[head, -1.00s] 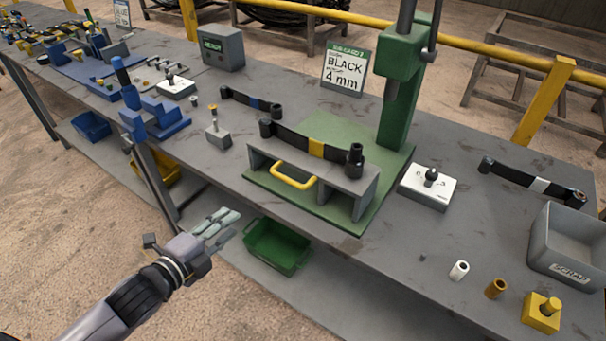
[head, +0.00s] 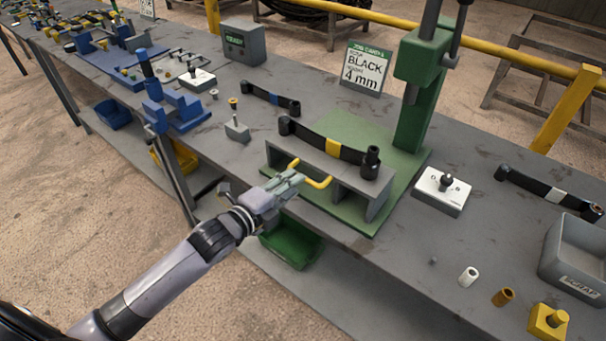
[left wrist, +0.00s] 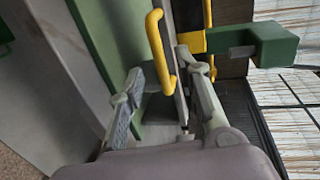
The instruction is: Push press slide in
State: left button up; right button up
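The press slide (head: 345,177) is a grey block with a yellow handle (head: 318,183) on its front. It sits on the green base plate (head: 367,134) of the green press (head: 416,95). A black leaf spring (head: 318,140) with a yellow band lies across its top. My left gripper (head: 291,181) is at the left part of the handle, hiding some of it. In the left wrist view its two fingers (left wrist: 158,76) are spread, with the yellow handle (left wrist: 160,45) at the tips between them. I cannot tell whether they touch it. My right gripper is out of view.
A white block (head: 441,192) with a black knob stands right of the press. A grey scrap bin (head: 580,262) and a yellow block (head: 548,322) are further right. A green bin (head: 291,246) is below the table edge. A blue fixture (head: 178,108) stands left.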

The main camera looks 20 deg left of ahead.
pick_arm(q)
jog(key=x, duration=0.5)
jog(key=shift+w, duration=0.15)
jog(key=shift+c, duration=0.5)
grip_shut()
